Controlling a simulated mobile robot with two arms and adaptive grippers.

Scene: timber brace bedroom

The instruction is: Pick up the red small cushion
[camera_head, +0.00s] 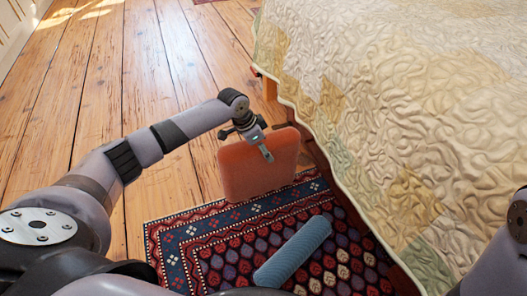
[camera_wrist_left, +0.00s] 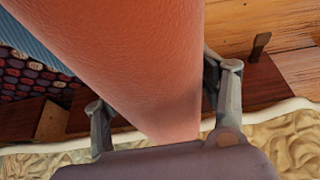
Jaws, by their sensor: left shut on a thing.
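The red small cushion (camera_head: 258,166) looks orange-red and square, and hangs upright over the edge of the rug beside the bed. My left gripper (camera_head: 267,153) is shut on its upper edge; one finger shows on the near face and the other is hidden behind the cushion. In the left wrist view the cushion (camera_wrist_left: 135,60) passes between the two fingers of my left gripper (camera_wrist_left: 160,115) and fills the middle of the picture. Whether its lower edge touches the floor cannot be told. My right gripper is not in view.
A blue bolster (camera_head: 292,252) lies on the patterned rug (camera_head: 215,262). The bed with a quilted cover (camera_head: 390,110) takes up the right side, close to the cushion. Bare wooden floor (camera_head: 90,110) lies open at the left and back.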

